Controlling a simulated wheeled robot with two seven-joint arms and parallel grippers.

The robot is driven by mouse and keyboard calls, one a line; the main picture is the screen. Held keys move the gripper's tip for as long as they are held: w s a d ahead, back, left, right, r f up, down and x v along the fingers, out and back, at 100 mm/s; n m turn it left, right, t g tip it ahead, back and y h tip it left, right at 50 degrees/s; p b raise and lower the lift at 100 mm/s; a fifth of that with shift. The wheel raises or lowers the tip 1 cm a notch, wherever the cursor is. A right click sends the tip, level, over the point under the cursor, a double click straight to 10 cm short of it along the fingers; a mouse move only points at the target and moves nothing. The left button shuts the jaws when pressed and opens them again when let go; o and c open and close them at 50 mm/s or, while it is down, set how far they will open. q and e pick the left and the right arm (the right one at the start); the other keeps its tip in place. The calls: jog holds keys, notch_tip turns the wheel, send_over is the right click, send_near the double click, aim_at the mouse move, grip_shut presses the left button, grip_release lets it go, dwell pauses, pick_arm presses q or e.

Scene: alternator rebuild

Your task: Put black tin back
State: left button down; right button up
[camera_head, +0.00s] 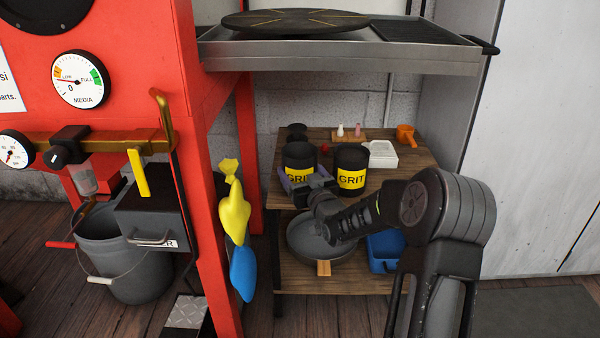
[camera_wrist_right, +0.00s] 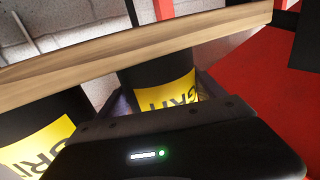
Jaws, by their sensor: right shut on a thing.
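Two black tins with yellow GRIT labels are side by side at the wooden stand's top. The left tin (camera_head: 300,155) is between the fingers of my right gripper (camera_head: 308,182), which is shut on it from the front. The gripper hides its lower part, so I cannot tell whether its base touches the wood. In the right wrist view this tin (camera_wrist_right: 158,76) is upright-sided between the fingers (camera_wrist_right: 165,100). The right tin (camera_head: 351,160) stands apart from the gripper and shows at the left of the wrist view (camera_wrist_right: 38,130). My left gripper is out of view.
A grey pan (camera_head: 305,240) and blue bin (camera_head: 384,252) sit below. A red cabinet frame (camera_head: 215,200) borders the left; a metal shelf (camera_head: 340,58) overhangs.

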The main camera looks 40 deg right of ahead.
jog(key=o, duration=2.1)
jog(key=shift+f, duration=0.1)
jog(key=shift+c, duration=0.2)
jog(key=shift+r, duration=0.2)
jog(key=shift+s+p, duration=0.3)
jog(key=p+v, duration=0.2)
jog(key=v, duration=0.9)
jog(key=shift+s+p, duration=0.25)
jog(key=shift+p, duration=0.05)
jog(key=shift+a, duration=0.15)
